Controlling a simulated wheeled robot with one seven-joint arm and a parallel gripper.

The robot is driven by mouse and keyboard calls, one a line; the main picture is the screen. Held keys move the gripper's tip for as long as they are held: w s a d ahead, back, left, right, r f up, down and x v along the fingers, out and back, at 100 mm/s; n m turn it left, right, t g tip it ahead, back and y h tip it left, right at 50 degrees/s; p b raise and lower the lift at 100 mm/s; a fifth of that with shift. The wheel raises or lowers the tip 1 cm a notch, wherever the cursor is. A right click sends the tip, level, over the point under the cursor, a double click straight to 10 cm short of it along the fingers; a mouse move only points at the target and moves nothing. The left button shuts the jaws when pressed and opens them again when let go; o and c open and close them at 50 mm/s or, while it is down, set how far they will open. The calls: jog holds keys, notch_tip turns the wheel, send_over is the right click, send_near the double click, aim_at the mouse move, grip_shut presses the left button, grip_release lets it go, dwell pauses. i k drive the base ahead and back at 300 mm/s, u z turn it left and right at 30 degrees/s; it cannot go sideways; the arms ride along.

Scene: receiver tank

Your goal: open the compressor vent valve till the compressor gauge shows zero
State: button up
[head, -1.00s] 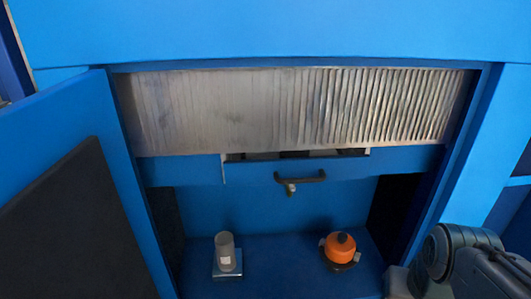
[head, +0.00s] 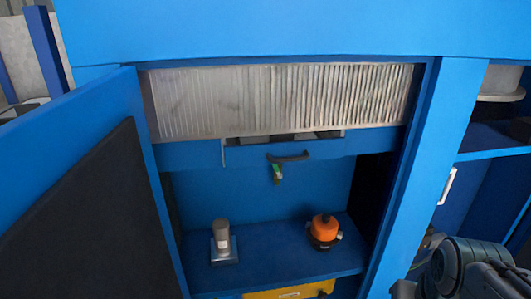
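I cannot make out a compressor gauge or a clearly marked vent valve. A small fitting with a green part (head: 277,174) hangs below a dark handle (head: 289,157) inside the open blue cabinet; I cannot tell what it is. An orange and black round device (head: 324,230) stands on the cabinet shelf at right. A grey cylinder on a square base (head: 222,242) stands on the shelf at left. Dark links of my own arm show at the lower right, outside the cabinet; the fingers of my gripper are not seen.
The blue cabinet door (head: 95,190) stands open at left. A pleated metal filter panel (head: 280,100) spans the top of the opening. A yellow thing (head: 290,291) shows below the shelf. A blue post (head: 425,170) separates this opening from another bay at right.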

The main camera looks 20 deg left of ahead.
aim_at(277, 168)
jog(key=z, duration=0.05)
jog(key=i, duration=0.6)
jog(key=u, duration=1.45)
